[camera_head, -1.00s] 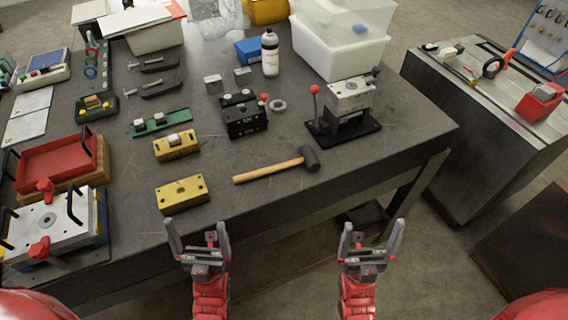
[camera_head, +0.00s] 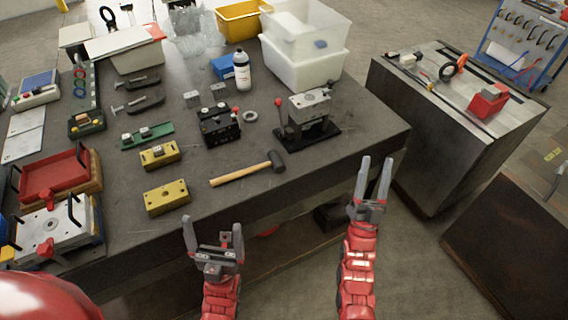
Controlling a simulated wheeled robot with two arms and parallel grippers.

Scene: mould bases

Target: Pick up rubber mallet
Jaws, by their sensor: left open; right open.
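The rubber mallet (camera_head: 246,171) lies flat on the dark workbench near its front edge. Its wooden handle points left and its black head (camera_head: 276,160) is at the right end. My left gripper (camera_head: 212,236) is open and empty, in front of the bench edge and below the mallet in the picture. My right gripper (camera_head: 374,178) is open and empty, to the right of the mallet, past the bench's front edge. Neither gripper touches the mallet, which is in full view.
A toggle press (camera_head: 308,118) stands right of the mallet head. Yellow blocks (camera_head: 167,197) lie to the left and a black block (camera_head: 218,126) lies behind. A grey cabinet (camera_head: 440,130) stands right of the workbench (camera_head: 340,168). The bench around the handle is clear.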

